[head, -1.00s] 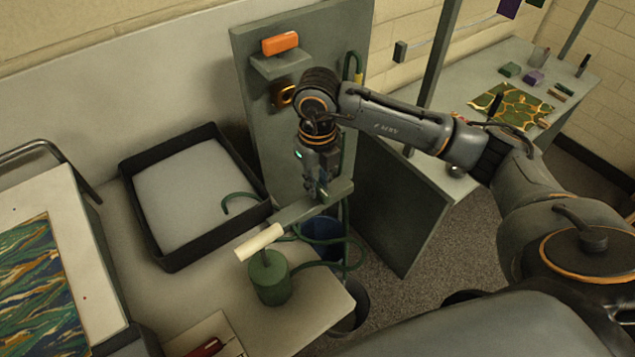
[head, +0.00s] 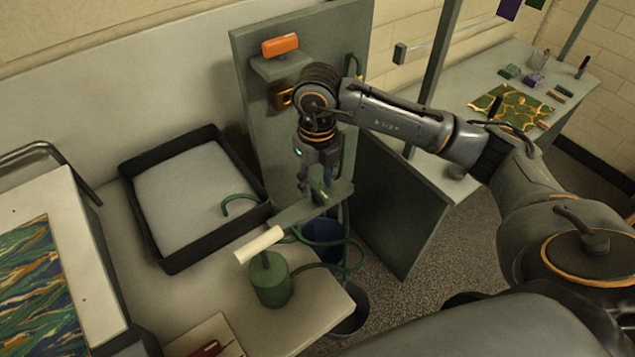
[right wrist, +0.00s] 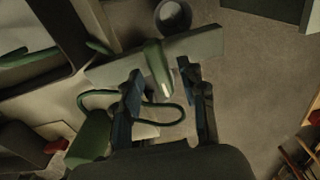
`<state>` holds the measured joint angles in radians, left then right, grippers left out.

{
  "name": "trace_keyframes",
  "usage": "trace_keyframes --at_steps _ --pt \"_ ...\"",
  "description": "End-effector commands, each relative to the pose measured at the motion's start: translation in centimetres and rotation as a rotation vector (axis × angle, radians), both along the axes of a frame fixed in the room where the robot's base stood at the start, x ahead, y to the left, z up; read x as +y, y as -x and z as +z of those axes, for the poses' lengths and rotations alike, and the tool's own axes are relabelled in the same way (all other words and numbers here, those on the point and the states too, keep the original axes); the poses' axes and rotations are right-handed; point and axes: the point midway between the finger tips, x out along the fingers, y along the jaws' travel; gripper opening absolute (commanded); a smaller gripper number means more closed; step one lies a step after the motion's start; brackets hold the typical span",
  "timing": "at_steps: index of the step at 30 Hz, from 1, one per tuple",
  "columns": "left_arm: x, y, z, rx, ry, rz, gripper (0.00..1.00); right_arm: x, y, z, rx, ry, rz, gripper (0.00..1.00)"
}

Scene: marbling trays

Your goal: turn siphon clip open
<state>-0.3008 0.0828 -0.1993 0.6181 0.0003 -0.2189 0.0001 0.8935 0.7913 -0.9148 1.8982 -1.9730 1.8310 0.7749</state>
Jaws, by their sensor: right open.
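My right gripper (head: 318,191) points down over a grey-green ledge (head: 340,194) on the upright panel. In the right wrist view its two fingers (right wrist: 159,74) are open, one on each side of a rounded green piece (right wrist: 154,60), which looks like the siphon clip. The piece stands on the ledge (right wrist: 203,44) and has a pale end towards my palm. I cannot tell whether a finger touches it. In the head view the gripper mostly hides it. A green hose (head: 356,262) loops below the ledge. My left gripper is not in view.
A black-rimmed tray (head: 172,264) stands left of the panel. A blue bucket (head: 322,230) is below the ledge. An orange block (head: 280,45) sits on an upper shelf.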

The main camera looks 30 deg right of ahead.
Motion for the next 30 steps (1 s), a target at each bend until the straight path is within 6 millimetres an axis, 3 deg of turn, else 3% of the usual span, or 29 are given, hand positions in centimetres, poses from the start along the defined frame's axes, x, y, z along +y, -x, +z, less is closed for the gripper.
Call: trace_keyframes --at_steps 9,15,21,30 --pt "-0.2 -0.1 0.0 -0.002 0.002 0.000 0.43 0.0 -0.1 6.8 -0.006 -0.001 0.000 0.41" --pt "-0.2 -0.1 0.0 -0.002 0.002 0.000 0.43 0.0 -0.1 9.8 -0.003 0.001 -0.001 0.41" --pt "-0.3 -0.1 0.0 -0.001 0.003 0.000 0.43 0.0 0.0 10.9 -0.001 0.000 -0.001 0.41" --pt "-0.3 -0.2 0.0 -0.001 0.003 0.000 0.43 0.0 0.0 10.9 0.000 0.000 -0.001 0.41"
